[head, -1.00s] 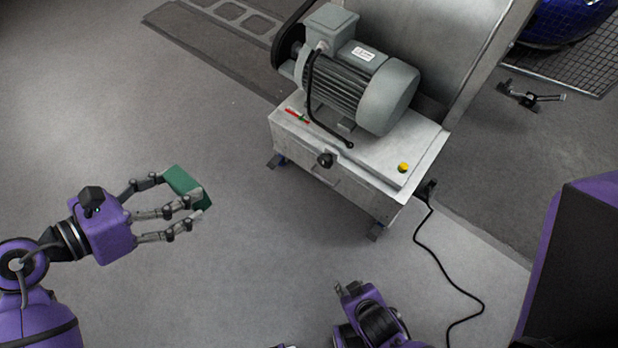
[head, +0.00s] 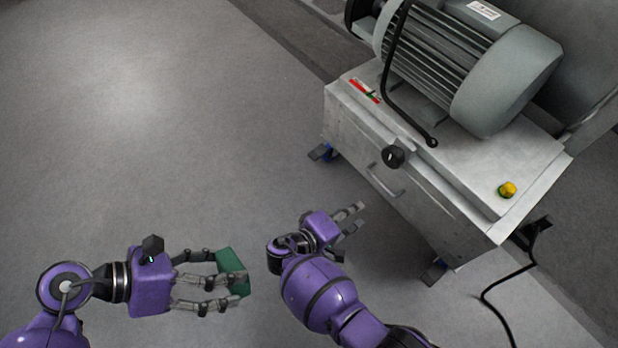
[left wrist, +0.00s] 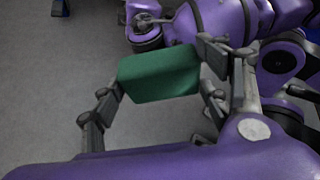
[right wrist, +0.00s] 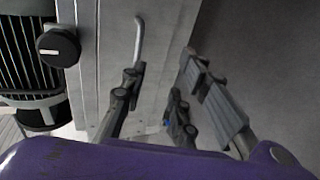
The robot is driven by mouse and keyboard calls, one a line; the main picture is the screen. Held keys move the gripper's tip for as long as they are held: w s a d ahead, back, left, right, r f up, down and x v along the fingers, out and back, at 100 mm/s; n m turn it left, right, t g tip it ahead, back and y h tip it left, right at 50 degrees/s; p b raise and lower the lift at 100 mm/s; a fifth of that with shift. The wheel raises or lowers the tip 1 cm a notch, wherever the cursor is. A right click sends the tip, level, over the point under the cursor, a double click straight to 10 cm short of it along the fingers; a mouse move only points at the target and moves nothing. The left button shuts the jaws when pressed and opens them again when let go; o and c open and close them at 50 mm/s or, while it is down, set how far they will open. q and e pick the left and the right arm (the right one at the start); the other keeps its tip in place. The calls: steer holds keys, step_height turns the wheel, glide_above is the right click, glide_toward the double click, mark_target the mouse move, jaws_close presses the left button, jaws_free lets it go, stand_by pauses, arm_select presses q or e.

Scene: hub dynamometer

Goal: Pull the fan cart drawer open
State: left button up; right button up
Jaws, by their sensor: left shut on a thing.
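The fan cart (head: 455,215) is a grey metal box on castors at the right of the head view. Its drawer front carries a curved metal handle (head: 385,182), and the drawer looks shut. The handle also shows in the right wrist view (right wrist: 139,42), just beyond my fingertips. My right gripper (head: 354,220) is open and empty, close to the drawer front and apart from the handle. My left gripper (head: 238,282) is shut on a green block (head: 232,267), held over the floor at the left. The block also shows in the left wrist view (left wrist: 160,74).
A large grey motor (head: 470,65) stands on the cart, with a black knob (head: 393,157) on the cart's front edge and a yellow button (head: 507,189) on top. A black cable (head: 500,290) runs along the floor at right. The floor at left is clear.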

mark_target(382, 184)
arm_select(q)
step_height(382, 184, down, 2)
steer(key=shift+s+f+b, duration=0.1)
steer(key=shift+f+b, duration=0.15)
steer(key=shift+b, duration=0.25)
step_height(382, 184, down, 3)
steer(key=shift+r+b, duration=0.15)
steer(key=shift+b, duration=0.95)
arm_select(e)
steer(key=shift+t+h, duration=0.5)
steer(key=shift+h, duration=0.2)
steer(key=x, duration=0.4)
steer(key=w+r+x, duration=0.1)
steer(key=x, duration=0.3)
steer(key=r+x, duration=0.1)
steer(key=x, duration=0.4)
steer(key=shift+w+a, duration=0.35)
steer(key=shift+a, duration=0.05)
steer(key=shift+c, duration=0.4)
jaws_close()
